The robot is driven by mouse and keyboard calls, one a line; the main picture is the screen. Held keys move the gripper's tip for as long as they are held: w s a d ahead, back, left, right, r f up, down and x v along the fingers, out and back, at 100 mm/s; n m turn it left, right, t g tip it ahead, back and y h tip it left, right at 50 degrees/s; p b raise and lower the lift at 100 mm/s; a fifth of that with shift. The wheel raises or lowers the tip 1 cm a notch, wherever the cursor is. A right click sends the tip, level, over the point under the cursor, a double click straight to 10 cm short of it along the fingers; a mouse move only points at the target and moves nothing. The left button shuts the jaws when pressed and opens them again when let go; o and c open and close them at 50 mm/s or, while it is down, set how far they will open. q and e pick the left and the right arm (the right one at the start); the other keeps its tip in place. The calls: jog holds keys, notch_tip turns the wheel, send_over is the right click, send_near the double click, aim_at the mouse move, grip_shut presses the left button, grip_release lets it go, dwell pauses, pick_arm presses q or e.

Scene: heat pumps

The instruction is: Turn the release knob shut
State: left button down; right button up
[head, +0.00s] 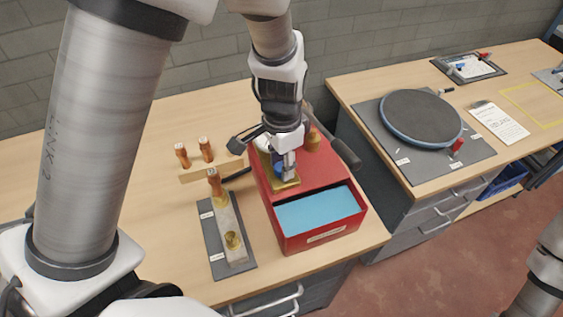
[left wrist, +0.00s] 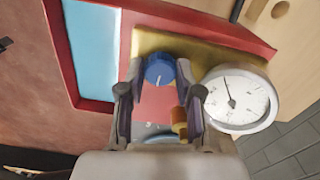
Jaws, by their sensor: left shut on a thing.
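The release knob (left wrist: 159,70) is a blue round knob with a white mark, on a brass block (left wrist: 190,50) on the red unit. In the head view only a bit of blue shows by my left gripper (head: 284,168), which hides most of it. My left gripper comes down from above onto the brass block (head: 284,185). In the left wrist view its fingers (left wrist: 160,95) stand on both sides of the knob, shut on it. A white dial gauge (left wrist: 238,100) with a dark needle sits beside the knob. My right gripper is out of view.
The red unit (head: 318,240) has a light-blue recess and a dark handle at right. A grey mat (head: 212,235) with a metal bar and copper-coloured parts lies left of it. A wooden rack (head: 205,173) stands behind. A second bench holds a round dark plate (head: 420,115).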

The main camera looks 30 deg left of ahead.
pick_arm(q)
jog(key=shift+f, duration=0.1)
jog(key=c, duration=0.8)
grip_release()
jog(key=shift+o, duration=0.2)
jog(key=shift+d, duration=0.15)
jog(key=shift+w+r, duration=0.1)
jog(key=shift+r, duration=0.25)
notch_tip(320, 180, up, 8)
jog(key=shift+f, duration=0.25)
